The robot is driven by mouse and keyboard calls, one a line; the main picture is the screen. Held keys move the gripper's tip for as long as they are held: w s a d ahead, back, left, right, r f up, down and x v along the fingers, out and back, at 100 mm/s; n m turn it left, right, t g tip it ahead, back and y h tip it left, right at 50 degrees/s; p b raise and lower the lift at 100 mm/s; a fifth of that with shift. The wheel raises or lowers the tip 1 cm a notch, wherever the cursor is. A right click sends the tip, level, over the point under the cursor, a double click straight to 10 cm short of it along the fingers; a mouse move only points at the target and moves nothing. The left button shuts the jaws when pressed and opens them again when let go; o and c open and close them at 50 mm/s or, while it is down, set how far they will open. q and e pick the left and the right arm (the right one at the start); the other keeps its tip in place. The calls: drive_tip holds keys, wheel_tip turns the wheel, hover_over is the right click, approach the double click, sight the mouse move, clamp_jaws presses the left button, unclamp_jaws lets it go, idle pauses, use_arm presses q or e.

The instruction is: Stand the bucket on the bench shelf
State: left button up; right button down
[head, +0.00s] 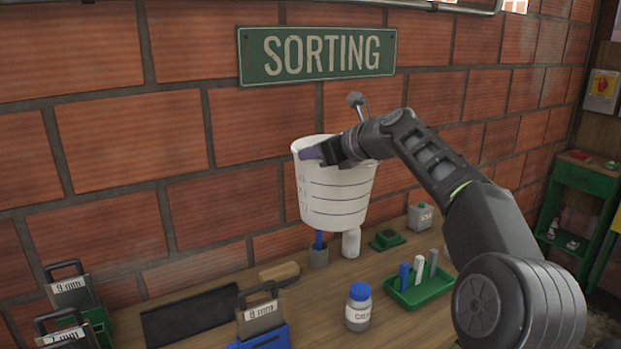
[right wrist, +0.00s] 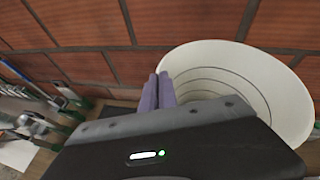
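The white bucket (head: 335,192) is upright in the air above the wooden bench (head: 200,338), in front of the brick wall. It has dark ring lines around its side. My right gripper (head: 318,152) is at its rim, with purple fingers close together. In the right wrist view the fingers (right wrist: 157,93) are at the left edge of the bucket (right wrist: 235,75), whose open inside looks empty. The gripper looks shut on the bucket's rim; the exact contact is partly hidden. My left gripper is not in view.
Below the bucket stand a white bottle (head: 351,243) and a grey cup with a blue item (head: 318,252). A blue-capped jar (head: 358,307), a green tray (head: 420,288), a wooden-handled brush (head: 279,273) and labelled sieve-like plates (head: 262,318) crowd the bench. A green shelf unit (head: 578,205) stands right.

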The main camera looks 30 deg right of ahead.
drive_tip(key=shift+r, duration=1.45)
drive_tip(key=shift+f, duration=0.1)
